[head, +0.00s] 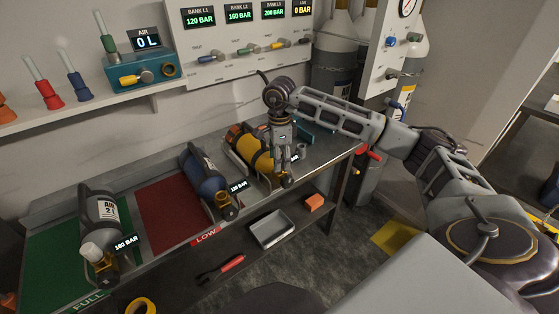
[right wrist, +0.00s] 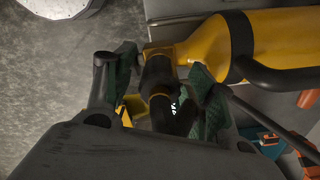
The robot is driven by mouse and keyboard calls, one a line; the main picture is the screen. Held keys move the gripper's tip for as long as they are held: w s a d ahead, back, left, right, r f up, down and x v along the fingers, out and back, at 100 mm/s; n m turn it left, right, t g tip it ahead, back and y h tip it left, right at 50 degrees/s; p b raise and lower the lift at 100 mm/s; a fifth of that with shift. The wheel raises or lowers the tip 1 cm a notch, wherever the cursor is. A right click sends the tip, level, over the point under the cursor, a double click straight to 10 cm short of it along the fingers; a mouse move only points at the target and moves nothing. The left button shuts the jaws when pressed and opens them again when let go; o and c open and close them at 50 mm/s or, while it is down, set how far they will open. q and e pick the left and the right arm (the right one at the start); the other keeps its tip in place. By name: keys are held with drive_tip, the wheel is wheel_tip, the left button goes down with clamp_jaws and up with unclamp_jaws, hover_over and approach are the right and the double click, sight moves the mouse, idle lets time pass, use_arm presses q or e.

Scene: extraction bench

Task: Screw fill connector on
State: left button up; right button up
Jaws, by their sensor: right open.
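A yellow cylinder (head: 252,147) lies in a cradle at the right of the bench, its valve end toward the front edge. The right wrist view also shows the cylinder (right wrist: 285,35) and its brass neck (right wrist: 159,54). My right gripper (head: 283,166) points down over the valve end. In the right wrist view its green-padded fingers (right wrist: 166,88) stand open on either side of the black fitting. My left gripper is out of view.
A blue cylinder (head: 206,180) and a grey cylinder (head: 103,225) lie further left on the bench (head: 341,150). The bank panel (head: 240,62) is on the wall behind. A grey tray (head: 272,229), an orange block (head: 314,202) and a red-handled tool (head: 222,268) lie on the lower shelf.

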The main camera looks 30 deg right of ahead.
drive_tip(key=shift+n+b, duration=0.55)
drive_tip(key=shift+n, duration=2.25)
drive_tip(key=shift+n+b, duration=0.45)
drive_tip(key=shift+n, duration=2.15)
drive_tip(key=c, duration=1.2)
drive_tip(key=shift+o, duration=0.2)
drive_tip(key=shift+m+p, duration=0.3)
drive_tip(key=shift+m, duration=1.5)
drive_tip(key=o, duration=1.2)
